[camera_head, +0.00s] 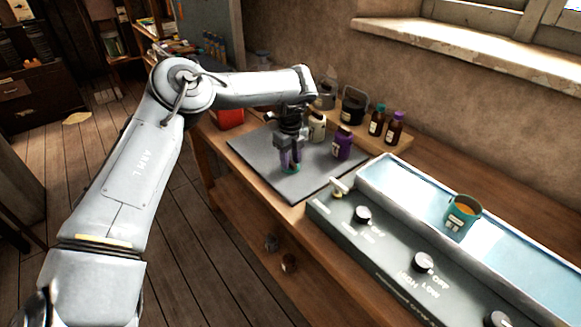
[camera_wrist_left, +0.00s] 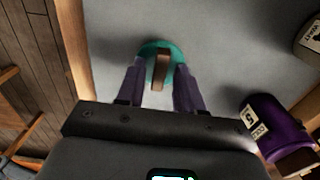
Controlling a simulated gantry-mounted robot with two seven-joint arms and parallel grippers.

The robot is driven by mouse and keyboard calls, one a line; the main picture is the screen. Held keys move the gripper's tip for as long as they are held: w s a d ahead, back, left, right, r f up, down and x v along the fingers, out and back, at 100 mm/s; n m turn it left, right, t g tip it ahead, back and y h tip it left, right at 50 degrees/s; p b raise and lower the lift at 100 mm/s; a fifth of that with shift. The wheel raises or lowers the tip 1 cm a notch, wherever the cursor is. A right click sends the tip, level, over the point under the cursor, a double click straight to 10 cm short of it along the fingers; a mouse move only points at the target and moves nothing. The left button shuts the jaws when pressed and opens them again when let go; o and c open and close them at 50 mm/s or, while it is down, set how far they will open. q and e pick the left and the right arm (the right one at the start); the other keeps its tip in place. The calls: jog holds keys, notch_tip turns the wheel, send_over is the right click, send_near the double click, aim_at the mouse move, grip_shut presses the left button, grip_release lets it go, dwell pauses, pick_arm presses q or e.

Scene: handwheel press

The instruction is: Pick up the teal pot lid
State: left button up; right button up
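The teal pot lid (camera_wrist_left: 150,50) lies on the grey mat, with a brown upright handle (camera_wrist_left: 160,69) across its top. In the head view only a bit of the lid (camera_head: 293,170) shows beneath my left gripper. My left gripper (camera_head: 291,167) points down over the lid. In the left wrist view its two purple-grey fingers (camera_wrist_left: 160,82) stand apart on either side of the handle, with a gap visible on each side. The fingers hide part of the lid. My right gripper is not in view.
A purple jar (camera_head: 342,144) stands close to the right of my left gripper. A cream jar (camera_head: 317,127) is behind. Brown bottles (camera_head: 394,129) stand on a wooden board. A teal cup (camera_head: 461,216) sits on the pale blue tray (camera_head: 395,179) at right. The front of the grey mat (camera_head: 262,158) is clear.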

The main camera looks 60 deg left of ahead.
pick_arm(q)
grip_shut()
jog(key=shift+r, duration=0.1)
